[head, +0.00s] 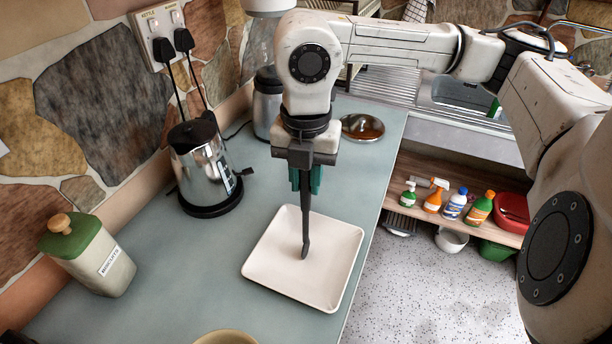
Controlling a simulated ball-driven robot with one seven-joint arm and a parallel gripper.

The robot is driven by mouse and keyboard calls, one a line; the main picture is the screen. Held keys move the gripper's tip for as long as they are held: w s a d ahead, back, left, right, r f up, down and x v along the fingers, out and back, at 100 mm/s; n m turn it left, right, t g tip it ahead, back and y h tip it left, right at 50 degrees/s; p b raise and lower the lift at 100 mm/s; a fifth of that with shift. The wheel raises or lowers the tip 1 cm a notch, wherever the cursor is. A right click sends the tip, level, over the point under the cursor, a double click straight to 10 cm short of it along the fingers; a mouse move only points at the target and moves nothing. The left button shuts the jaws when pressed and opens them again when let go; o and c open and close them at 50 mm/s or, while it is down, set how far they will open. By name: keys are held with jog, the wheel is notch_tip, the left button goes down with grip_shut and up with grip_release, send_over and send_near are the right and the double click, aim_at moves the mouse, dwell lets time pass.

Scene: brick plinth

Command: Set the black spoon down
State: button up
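The black spoon (306,222) hangs upright from my gripper (307,180), its bowl end pointing down over a square white plate (332,284). My gripper's green-tipped fingers are closed around the upper part of the spoon. The spoon's lower end appears over the middle of the plate. I cannot tell whether it touches the plate. The plate lies on the blue-grey counter near its right edge.
A steel kettle (203,170) and a green-lidded jar (90,256) stand on the left. A metal canister (267,108) and a round dish (362,127) are behind my gripper. A bowl rim (226,337) shows at the front. Counter between jar and plate is clear.

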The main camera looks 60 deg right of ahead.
jog(key=o, duration=0.4)
jog(key=shift+r, duration=0.1)
jog(key=shift+r+p, duration=0.2)
jog(key=shift+p, duration=0.15)
notch_tip(320, 180, up, 12)
jog(key=shift+f+b, duration=0.1)
jog(key=shift+b, duration=0.95)
